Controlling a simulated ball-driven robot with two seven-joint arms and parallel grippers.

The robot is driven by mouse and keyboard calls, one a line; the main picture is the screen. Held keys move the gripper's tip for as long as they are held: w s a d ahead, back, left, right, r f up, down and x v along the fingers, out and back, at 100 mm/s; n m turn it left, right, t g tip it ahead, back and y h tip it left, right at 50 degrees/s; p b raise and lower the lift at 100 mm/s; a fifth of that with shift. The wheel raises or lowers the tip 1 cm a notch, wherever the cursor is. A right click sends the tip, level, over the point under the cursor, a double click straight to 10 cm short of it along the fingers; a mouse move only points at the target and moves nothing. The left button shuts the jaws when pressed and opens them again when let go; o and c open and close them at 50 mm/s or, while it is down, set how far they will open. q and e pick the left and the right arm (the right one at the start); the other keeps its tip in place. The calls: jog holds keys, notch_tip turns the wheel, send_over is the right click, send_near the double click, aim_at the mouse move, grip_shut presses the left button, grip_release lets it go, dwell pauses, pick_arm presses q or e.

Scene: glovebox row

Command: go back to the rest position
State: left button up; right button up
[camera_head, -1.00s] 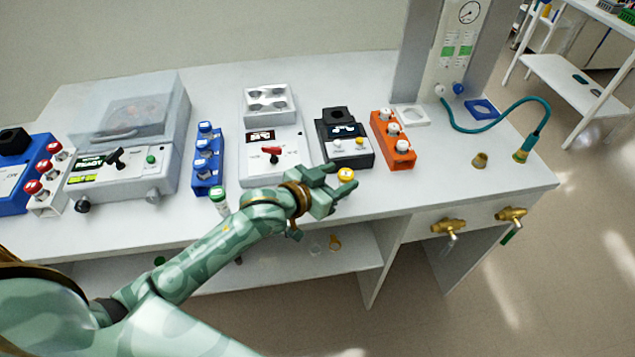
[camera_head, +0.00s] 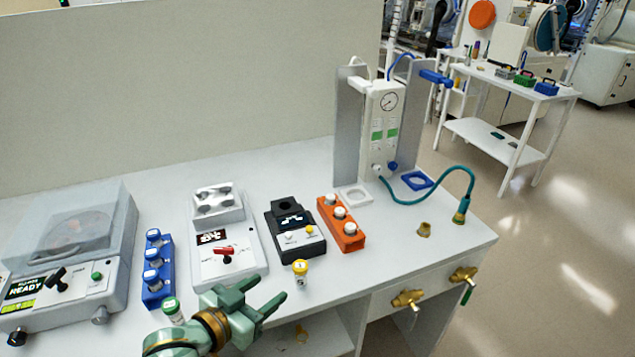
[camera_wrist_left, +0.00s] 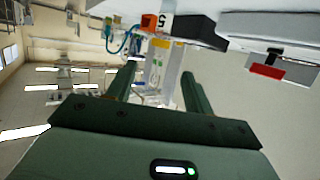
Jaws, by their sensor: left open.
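My left gripper (camera_head: 268,295) is green with a brass ring at the wrist. It is open and empty, at the front edge of the white bench (camera_head: 400,265). In the left wrist view its two fingers (camera_wrist_left: 162,85) stand apart with nothing between them. A yellow-capped vial (camera_head: 300,273) stands on the bench just right of the fingertips, apart from them. A green-capped vial (camera_head: 172,310) stands left of the gripper, close to my wrist. My right gripper is not in view.
Along the bench stand a clear-lidded centrifuge (camera_head: 70,250), a blue vial rack (camera_head: 157,270), a white device with a red lever (camera_head: 228,240), a black device (camera_head: 295,232) and an orange rack (camera_head: 341,224). A gauge panel (camera_head: 383,125) and teal hose (camera_head: 440,190) are at the right.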

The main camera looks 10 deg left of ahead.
pick_arm(q)
jog(key=s+a+f+m+g+y, duration=0.2)
jog(key=s+a+g+y, duration=0.25)
jog(key=s, duration=0.35)
jog(key=s+a+f+m+g+y, duration=0.1)
jog(key=s+a+f+g+y, duration=0.2)
jog(key=s+a+y, duration=0.4)
jog(key=s+d+f+g+h, duration=0.1)
jog(key=s+d+f+h, duration=0.1)
jog(key=f, duration=0.7)
jog(key=s+d+f+g+h, duration=0.1)
jog(key=s+d+f, duration=0.15)
jog(key=f, duration=0.65)
jog(key=s+d+f+g+h, duration=0.1)
jog(key=s+d+f+h, duration=0.15)
jog(key=f, duration=0.65)
jog(key=s+a+f+n+g, duration=0.1)
jog(key=s+f+n+g, duration=0.1)
jog(key=s+f, duration=1.1)
jog(key=s+n, duration=0.1)
jog(key=s, duration=0.3)
jog(key=shift+h, duration=0.3)
